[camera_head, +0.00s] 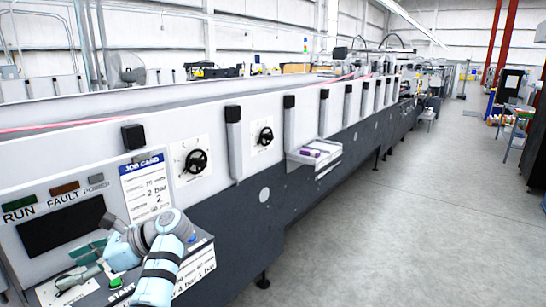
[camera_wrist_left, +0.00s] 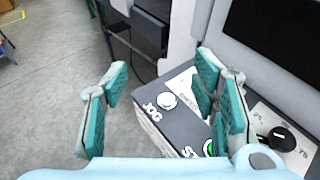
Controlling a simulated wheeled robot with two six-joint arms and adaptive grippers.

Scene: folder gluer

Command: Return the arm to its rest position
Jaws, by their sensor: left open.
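My left arm, light blue and grey, comes in at the bottom left of the head view. Its left gripper (camera_head: 88,262) is over the machine's sloped control panel, below the dark screen. In the left wrist view the left gripper (camera_wrist_left: 162,88) is open, its teal-padded fingers wide apart with nothing between them. The panel (camera_wrist_left: 150,128) lies beyond the fingers, with a white JOG button (camera_wrist_left: 168,101), a partly hidden green START button (camera_wrist_left: 209,148) and a black knob (camera_wrist_left: 282,139). I cannot tell whether a finger touches the panel. My right gripper is not in view.
The folder gluer (camera_head: 245,205) runs away to the right, with a screen (camera_head: 62,230), a job card (camera_head: 148,190) and handwheels (camera_head: 195,161) on its face. A small tray (camera_head: 325,155) juts out. Grey floor (camera_head: 400,230) to the right is open.

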